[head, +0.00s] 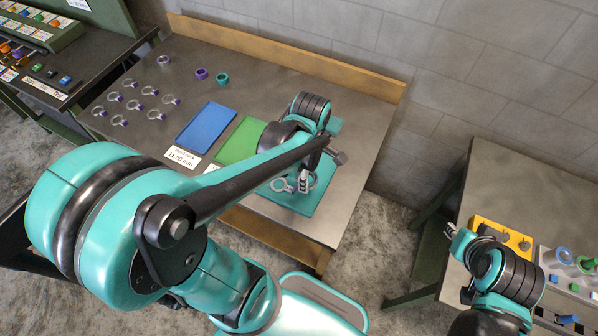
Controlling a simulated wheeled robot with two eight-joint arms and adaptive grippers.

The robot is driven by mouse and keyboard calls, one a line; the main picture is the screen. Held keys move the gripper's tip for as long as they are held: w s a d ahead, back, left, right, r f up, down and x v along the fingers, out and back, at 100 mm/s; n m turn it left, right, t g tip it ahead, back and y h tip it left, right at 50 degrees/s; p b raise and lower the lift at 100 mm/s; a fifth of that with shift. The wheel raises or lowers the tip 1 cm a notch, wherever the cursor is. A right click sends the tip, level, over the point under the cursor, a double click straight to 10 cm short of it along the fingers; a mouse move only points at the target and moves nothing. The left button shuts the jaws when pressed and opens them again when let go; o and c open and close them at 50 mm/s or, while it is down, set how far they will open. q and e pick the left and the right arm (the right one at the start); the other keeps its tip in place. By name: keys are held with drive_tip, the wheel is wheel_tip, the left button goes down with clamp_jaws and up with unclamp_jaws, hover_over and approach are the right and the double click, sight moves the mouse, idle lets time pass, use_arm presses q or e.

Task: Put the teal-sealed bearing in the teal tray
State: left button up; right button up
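The teal tray (302,206) lies near the right front of the left table, partly hidden by my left arm. My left gripper (303,184) points down over this tray, beside two pale grey rings (280,185). I cannot tell whether its fingers touch or hold a ring. The seal colour on these rings is too small to tell. A small teal ring (222,78) sits at the back of the table next to a purple ring (201,74). My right gripper (452,231) is at the right, near a yellow block; its finger state is unclear.
A green tray (239,141) and a blue tray (207,122) lie left of the teal one. Several grey rings with purple parts (134,105) stand at the table's left. A wooden rail (290,60) edges the back. The right table holds a yellow block (500,238) and coloured parts.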

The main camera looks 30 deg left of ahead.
use_arm(q)
drive_tip(key=n, duration=0.1)
drive_tip(key=b, duration=0.4)
hover_over(318, 170)
drive_tip(key=shift+n, duration=0.4)
wheel_tip(318, 170, down, 7)
drive_tip(key=shift+a+r, duration=0.1)
drive_tip(key=shift+f+b, duration=0.8)
drive_tip(key=shift+f, duration=1.25)
drive_tip(key=shift+r, duration=0.1)
drive_tip(key=o, duration=1.3)
drive_tip(key=shift+f, duration=0.2)
